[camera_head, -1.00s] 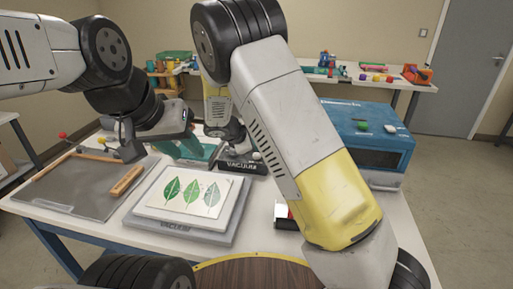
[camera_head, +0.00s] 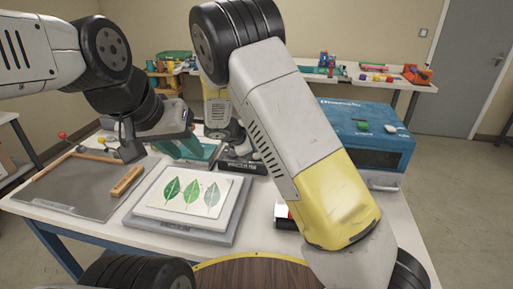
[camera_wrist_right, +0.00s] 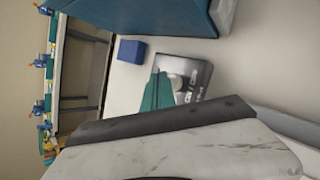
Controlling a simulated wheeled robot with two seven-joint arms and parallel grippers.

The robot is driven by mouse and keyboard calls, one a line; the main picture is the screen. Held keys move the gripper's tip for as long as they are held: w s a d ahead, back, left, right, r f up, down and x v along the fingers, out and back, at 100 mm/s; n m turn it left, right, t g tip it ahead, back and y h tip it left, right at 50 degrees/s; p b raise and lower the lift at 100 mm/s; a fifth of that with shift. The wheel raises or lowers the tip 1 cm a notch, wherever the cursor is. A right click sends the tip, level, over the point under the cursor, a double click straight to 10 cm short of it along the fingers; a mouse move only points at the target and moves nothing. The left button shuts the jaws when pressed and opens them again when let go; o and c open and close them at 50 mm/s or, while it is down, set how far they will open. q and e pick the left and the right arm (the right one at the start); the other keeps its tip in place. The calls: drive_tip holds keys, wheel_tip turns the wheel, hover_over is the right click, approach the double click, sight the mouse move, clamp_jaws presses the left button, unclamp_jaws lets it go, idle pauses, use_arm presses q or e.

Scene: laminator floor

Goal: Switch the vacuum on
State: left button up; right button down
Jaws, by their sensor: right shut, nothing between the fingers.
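The vacuum switch box (camera_head: 242,166) is a small dark box with white lettering, on the table behind the plate with the leaf print. In the right wrist view, the box (camera_wrist_right: 190,78) has a pale, rounded knob (camera_wrist_right: 175,81) on top. My right gripper's teal fingers (camera_wrist_right: 157,92) are shut and empty, right beside the knob; I cannot tell whether they touch it. The lettering seems to read "VACUUM ON", though it is small.
The leaf print (camera_head: 192,192) lies on a grey plate (camera_head: 180,229) in front of the box. A grey board (camera_head: 72,185) with a wooden handle is at left. The blue laminator (camera_head: 365,135) stands at right. My right arm hides part of the table between them.

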sight(255, 155)
drive_tip(key=shift+f, duration=0.5)
idle(0.5)
drive_tip(key=shift+r, duration=0.8)
wheel_tip(255, 155, up, 6)
idle(0.5)
